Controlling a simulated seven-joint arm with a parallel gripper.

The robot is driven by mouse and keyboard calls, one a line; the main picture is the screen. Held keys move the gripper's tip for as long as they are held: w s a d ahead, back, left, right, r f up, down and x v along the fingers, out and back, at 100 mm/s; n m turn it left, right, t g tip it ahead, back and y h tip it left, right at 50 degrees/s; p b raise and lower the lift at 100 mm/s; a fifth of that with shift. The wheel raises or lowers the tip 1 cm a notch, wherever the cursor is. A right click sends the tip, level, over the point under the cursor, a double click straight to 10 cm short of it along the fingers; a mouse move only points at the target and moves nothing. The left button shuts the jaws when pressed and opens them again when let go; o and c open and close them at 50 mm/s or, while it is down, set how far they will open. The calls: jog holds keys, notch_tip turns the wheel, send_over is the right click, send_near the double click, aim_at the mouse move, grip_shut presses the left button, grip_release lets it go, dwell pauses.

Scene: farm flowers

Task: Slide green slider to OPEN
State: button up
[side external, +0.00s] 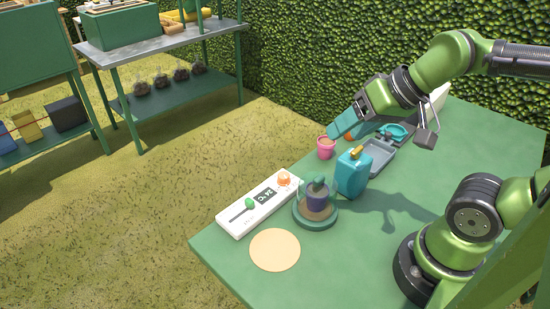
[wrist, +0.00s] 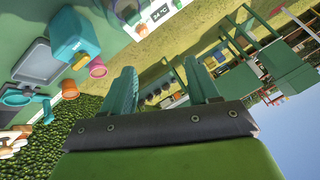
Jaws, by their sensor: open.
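The green slider (side external: 249,203) is a small round knob on a white control panel (side external: 256,214), which lies at the table's near left edge. It sits at the upper right end of a short dark slot; any OPEN lettering is too small to read. My gripper (side external: 337,131) is open and empty, raised well to the right of and behind the panel, above the far part of the table. In the wrist view its two teal fingers (wrist: 161,80) are spread apart. The panel shows only partly there, at the top edge (wrist: 158,13), with its display.
On the panel are a temperature display (side external: 265,196) and an orange knob (side external: 284,178). A grey tray (side external: 381,158) lies farther right. A flat tan disc (side external: 275,250) lies in front.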

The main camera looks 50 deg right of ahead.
aim_at(249, 200)
jog(key=shift+c, duration=1)
jog(key=w+a+f+n+g, duration=0.1)
jog(key=w+a+f+g, duration=0.1)
jog(key=w, duration=0.3)
jog(key=w+a+f+n+g+h, duration=0.1)
jog(key=w+a+f+g, duration=0.1)
jog(key=w+a, duration=0.3)
jog(key=w+a+f+n+g, duration=0.1)
jog(key=w+a+n+g, duration=0.1)
jog(key=w+a, duration=0.1)
jog(key=shift+w+a+f+g, duration=0.15)
jog(key=shift+w+f, duration=0.05)
jog(key=shift+w, duration=0.25)
jog(key=shift+w+a+f+g, duration=0.1)
jog(key=shift+w+f+g, duration=0.1)
jog(key=shift+w, duration=0.25)
jog(key=shift+c, duration=0.6)
jog(key=shift+g+h, duration=0.25)
jog(key=shift+h, duration=0.25)
jog(key=f, duration=0.5)
jog(key=w+f, duration=0.1)
jog(key=f, duration=0.9)
jog(key=shift+w+a+f, duration=0.3)
jog(key=shift+w+f, duration=0.1)
grip_shut()
